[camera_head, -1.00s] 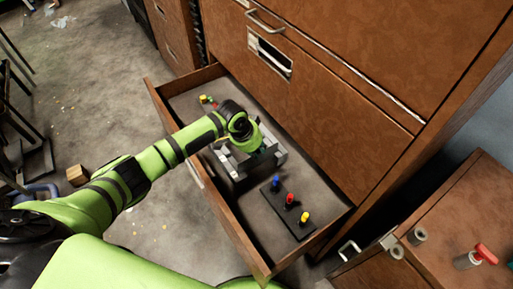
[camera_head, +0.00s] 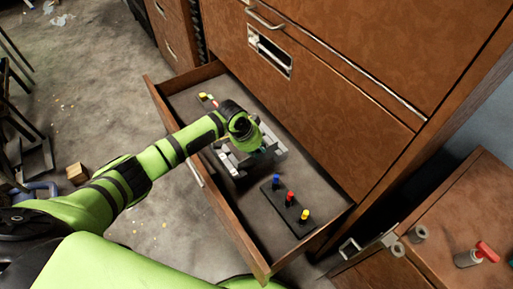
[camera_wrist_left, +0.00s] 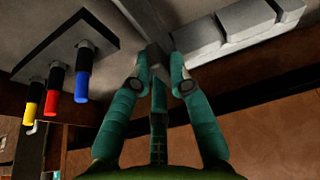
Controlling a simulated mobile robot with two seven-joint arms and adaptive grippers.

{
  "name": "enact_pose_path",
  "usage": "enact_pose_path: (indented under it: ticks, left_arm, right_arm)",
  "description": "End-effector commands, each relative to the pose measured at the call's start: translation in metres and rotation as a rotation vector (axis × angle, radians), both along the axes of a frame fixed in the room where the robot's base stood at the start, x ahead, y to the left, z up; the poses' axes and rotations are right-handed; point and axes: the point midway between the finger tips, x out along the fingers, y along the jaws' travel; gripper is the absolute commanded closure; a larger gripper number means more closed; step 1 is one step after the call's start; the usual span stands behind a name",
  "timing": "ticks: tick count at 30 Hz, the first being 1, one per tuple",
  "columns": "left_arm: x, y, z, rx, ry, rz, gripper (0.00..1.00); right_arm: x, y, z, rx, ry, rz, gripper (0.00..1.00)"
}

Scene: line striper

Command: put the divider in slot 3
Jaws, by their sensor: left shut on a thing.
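My left gripper (camera_head: 264,150) reaches down into the open drawer, over the grey slotted rack (camera_head: 277,157). In the left wrist view its teal fingers (camera_wrist_left: 158,70) are shut on a dark grey piece (camera_wrist_left: 155,55), which looks like the divider; its far end and its fit with the rack cannot be told. The rack also shows in the left wrist view (camera_wrist_left: 232,22) as pale blocks with gaps, right of the fingertips. The arm hides part of the rack in the head view, and I cannot read slot numbers. My right gripper is not in view.
A black board (camera_head: 288,214) with blue, red and yellow pegs lies in the drawer nearer the right end. More small coloured pegs (camera_head: 207,98) lie at the far left end. The wooden drawer walls (camera_head: 228,230) stand around; the cabinet front (camera_head: 300,100) rises behind.

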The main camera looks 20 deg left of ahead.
Motion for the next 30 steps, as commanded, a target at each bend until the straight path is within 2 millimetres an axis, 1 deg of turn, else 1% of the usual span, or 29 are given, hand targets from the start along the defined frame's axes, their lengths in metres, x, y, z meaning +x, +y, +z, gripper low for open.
enact_pose_path:
  ticks: [17, 18, 19, 26, 27, 28, 30]
  left_arm:
    - [0.0, 0.0, -0.015, -0.001, -0.002, 0.0, 1.0]
    - [0.001, 0.0, -0.014, 0.0, -0.002, 0.0, 0.65]
    - [0.001, 0.0, -0.014, -0.001, -0.002, 0.0, 0.53]
    - [0.0, 0.0, -0.014, -0.001, -0.001, 0.0, 0.53]
    - [0.0, 0.0, -0.015, 0.001, 0.001, 0.0, 0.49]
    - [0.0, 0.0, -0.015, 0.001, 0.001, 0.0, 0.38]
    - [0.0, 0.0, -0.015, 0.001, 0.001, 0.0, 0.38]
  right_arm:
    - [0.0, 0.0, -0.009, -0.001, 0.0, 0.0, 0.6]
    - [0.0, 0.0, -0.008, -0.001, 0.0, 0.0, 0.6]
    - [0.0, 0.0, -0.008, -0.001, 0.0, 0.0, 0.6]
    - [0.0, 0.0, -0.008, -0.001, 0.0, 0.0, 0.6]
    - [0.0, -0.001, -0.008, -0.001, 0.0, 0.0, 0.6]
    - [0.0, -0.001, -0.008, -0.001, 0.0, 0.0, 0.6]
    - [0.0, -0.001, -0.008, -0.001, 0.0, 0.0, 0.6]
